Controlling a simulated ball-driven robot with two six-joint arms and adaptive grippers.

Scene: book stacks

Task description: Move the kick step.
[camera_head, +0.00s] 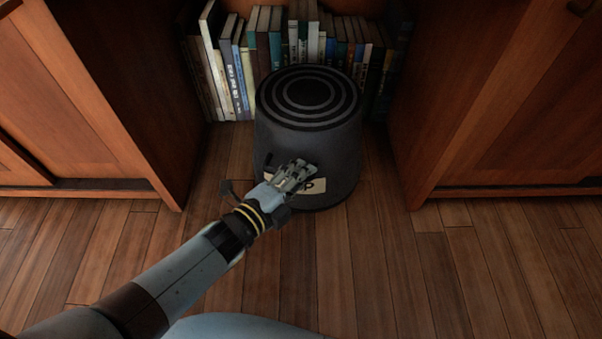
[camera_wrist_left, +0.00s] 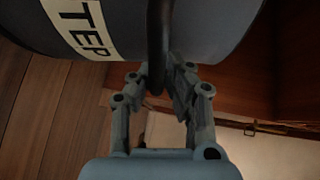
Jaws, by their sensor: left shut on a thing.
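The kick step (camera_head: 307,125) is a dark grey round stool with ringed treads on top and a cream label on its front. It stands upright on the wood floor between two cabinets, in front of a row of books. My left gripper (camera_head: 300,172) reaches its front side, partly covering the label. In the left wrist view the kick step (camera_wrist_left: 190,25) fills the top, with label letters "TEP" readable. There my left gripper (camera_wrist_left: 160,80) is shut on a dark upright bar, the handle (camera_wrist_left: 160,40), at the kick step's side. My right gripper is not in view.
Wooden cabinets stand left (camera_head: 75,100) and right (camera_head: 500,110), their inner sides flanking the kick step. A row of upright books (camera_head: 240,70) stands close behind it. The plank floor (camera_head: 400,270) in front is clear to the right of my arm.

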